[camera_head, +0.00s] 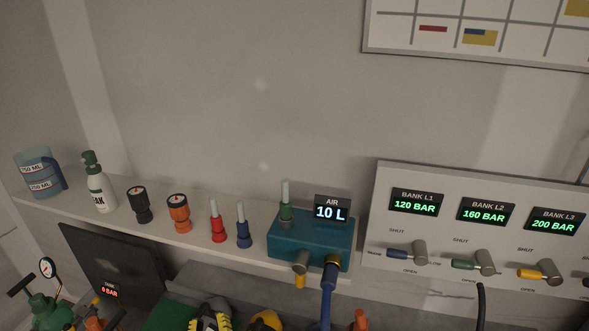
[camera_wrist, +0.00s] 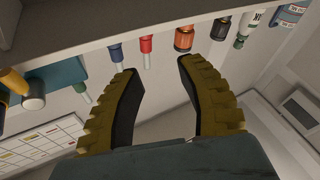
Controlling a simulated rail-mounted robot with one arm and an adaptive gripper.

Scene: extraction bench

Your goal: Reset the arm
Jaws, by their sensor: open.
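My gripper (camera_wrist: 158,68) is open in the wrist view, with nothing between its two yellow, black-padded fingers. The view is turned over, so the shelf runs along its top and the bottles hang down. The fingers point towards the shelf items, apart from them. In the head view, yellow and black parts that look like my gripper (camera_head: 236,321) show at the bottom edge, below the shelf and cut off by the frame.
The shelf (camera_head: 165,232) carries containers, a white bottle (camera_head: 99,196), black (camera_head: 141,206) and orange (camera_head: 179,212) gauge pieces, red (camera_head: 218,226) and blue (camera_head: 243,232) pieces, and a teal air box (camera_head: 308,246). Right is a valve panel (camera_head: 385,219). A green tank (camera_head: 45,310) stands lower left.

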